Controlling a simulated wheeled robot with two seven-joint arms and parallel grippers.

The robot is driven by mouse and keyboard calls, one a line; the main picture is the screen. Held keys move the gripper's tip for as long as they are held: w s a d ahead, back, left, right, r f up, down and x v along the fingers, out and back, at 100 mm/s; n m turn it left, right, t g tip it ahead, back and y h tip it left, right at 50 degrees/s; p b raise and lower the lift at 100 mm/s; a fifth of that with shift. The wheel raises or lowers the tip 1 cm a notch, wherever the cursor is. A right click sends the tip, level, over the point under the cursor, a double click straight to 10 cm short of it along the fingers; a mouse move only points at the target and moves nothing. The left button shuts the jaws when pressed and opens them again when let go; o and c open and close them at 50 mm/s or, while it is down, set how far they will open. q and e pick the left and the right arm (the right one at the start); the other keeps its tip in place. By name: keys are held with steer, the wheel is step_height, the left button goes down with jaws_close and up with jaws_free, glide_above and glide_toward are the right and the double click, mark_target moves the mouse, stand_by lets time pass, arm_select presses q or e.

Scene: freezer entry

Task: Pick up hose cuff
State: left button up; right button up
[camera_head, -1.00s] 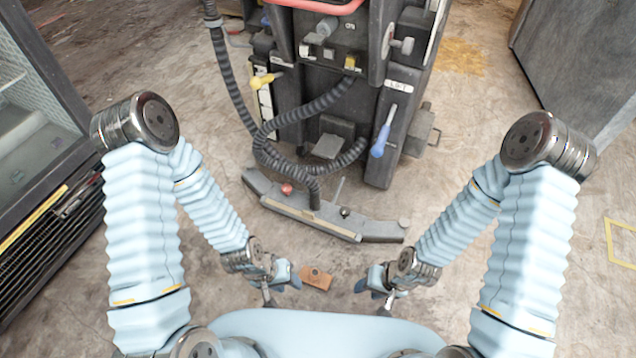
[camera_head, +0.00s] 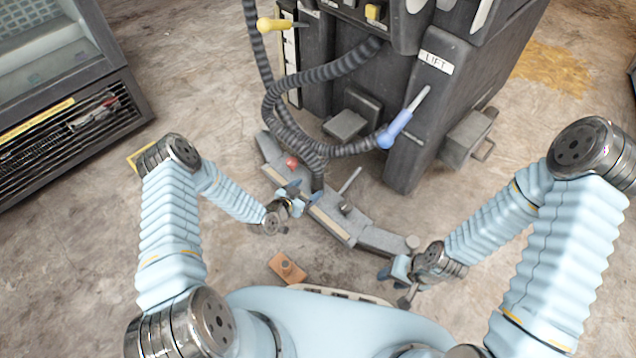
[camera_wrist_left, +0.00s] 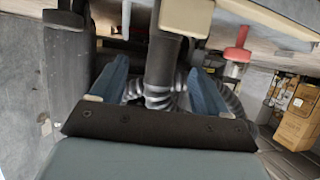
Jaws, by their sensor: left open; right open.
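The dark hose cuff (camera_head: 317,184) is at the lower end of the black corrugated hose (camera_head: 285,130), where it meets the squeegee bar (camera_head: 335,222). My left gripper (camera_head: 302,194) is open beside the cuff. In the left wrist view the smooth dark cuff (camera_wrist_left: 163,60) shows between the two blue fingers (camera_wrist_left: 158,88), with ribbed hose beside it. I cannot tell whether the fingers reach fully around it; no grip shows. My right gripper (camera_head: 393,286) is open and empty, low at the right, away from the cuff.
The dark floor machine (camera_head: 400,170) stands behind the cuff, with a blue-handled lever (camera_head: 396,130) and a yellow-handled one (camera_head: 275,25). A red knob (camera_head: 291,162) is close to my left gripper. An orange-brown block (camera_head: 287,268) lies on the floor. A freezer (camera_head: 75,120) stands left.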

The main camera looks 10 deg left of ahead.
mark_target(315, 184)
arm_select(q)
steer(key=x, duration=0.4)
steer(key=shift+s, duration=0.1)
steer(key=x, duration=0.1)
steer(key=b+x, duration=0.1)
steer(key=x, duration=0.3)
steer(key=shift+w+a+f+b, duration=0.15)
steer(key=shift+w+a+b, duration=0.05)
steer(key=shift+w+b, duration=0.15)
steer(key=shift+s, duration=0.1)
